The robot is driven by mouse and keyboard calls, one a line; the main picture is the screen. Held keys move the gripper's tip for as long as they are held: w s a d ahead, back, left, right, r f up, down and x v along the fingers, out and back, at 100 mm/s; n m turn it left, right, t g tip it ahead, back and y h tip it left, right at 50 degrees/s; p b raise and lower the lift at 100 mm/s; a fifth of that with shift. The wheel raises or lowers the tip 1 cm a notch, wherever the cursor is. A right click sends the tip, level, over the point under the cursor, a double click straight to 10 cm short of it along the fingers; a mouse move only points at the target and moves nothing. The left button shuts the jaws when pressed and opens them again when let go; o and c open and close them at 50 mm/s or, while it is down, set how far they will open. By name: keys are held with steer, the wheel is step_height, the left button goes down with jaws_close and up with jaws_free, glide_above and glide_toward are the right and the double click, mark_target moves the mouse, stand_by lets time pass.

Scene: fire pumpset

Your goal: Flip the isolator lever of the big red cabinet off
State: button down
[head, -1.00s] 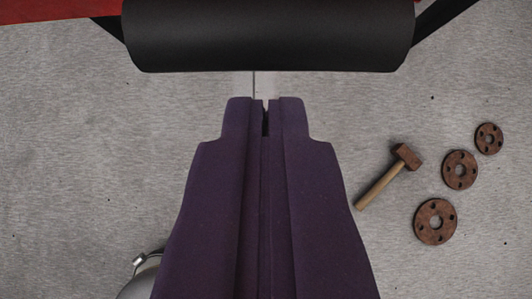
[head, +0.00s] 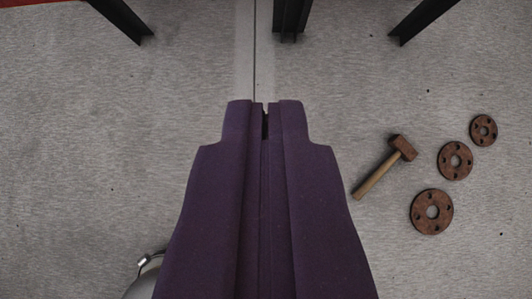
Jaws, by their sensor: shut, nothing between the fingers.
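My gripper (head: 265,108) is purple and points up the picture in the head view. Its fingers are shut with nothing between them. Below it is bare grey concrete floor (head: 190,100). The isolator lever is not in view. A thin strip of red (head: 30,3) shows at the top left corner; I cannot tell whether it belongs to the big red cabinet.
Dark steel legs (head: 425,20) stand along the top edge, with another post (head: 290,18) near the middle. A hammer (head: 384,167) and several rusty flanges (head: 432,212) lie on the floor at right. A rounded metal object (head: 145,282) shows at bottom left.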

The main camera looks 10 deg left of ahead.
steer(key=s+d+f+p, duration=0.2)
steer(key=s, duration=0.6)
steer(key=shift+s+d, duration=0.25)
steer(key=shift+d, duration=0.15)
steer(key=w+d+r+t+h, duration=0.2)
steer(key=w+d+r, duration=0.1)
steer(key=w+r, duration=1)
step_height(320, 180, up, 24)
steer(key=w+m+t+h, duration=0.1)
steer(key=w+t, duration=0.1)
steer(key=w, duration=0.1)
steer(key=s+a+r+m+t, duration=0.1)
steer(key=s+a+r, duration=0.15)
steer(key=r, duration=0.85)
steer(key=s+a+r+m+t, duration=0.1)
steer(key=s+r, duration=0.2)
steer(key=r, duration=0.8)
steer(key=s+a+r+t, duration=0.2)
steer(key=s+r, duration=1.1)
steer(key=r, duration=0.4)
steer(key=shift+s+a+m+y, duration=0.2)
steer(key=shift+a+m+y, duration=0.1)
steer(key=shift+a, duration=0.05)
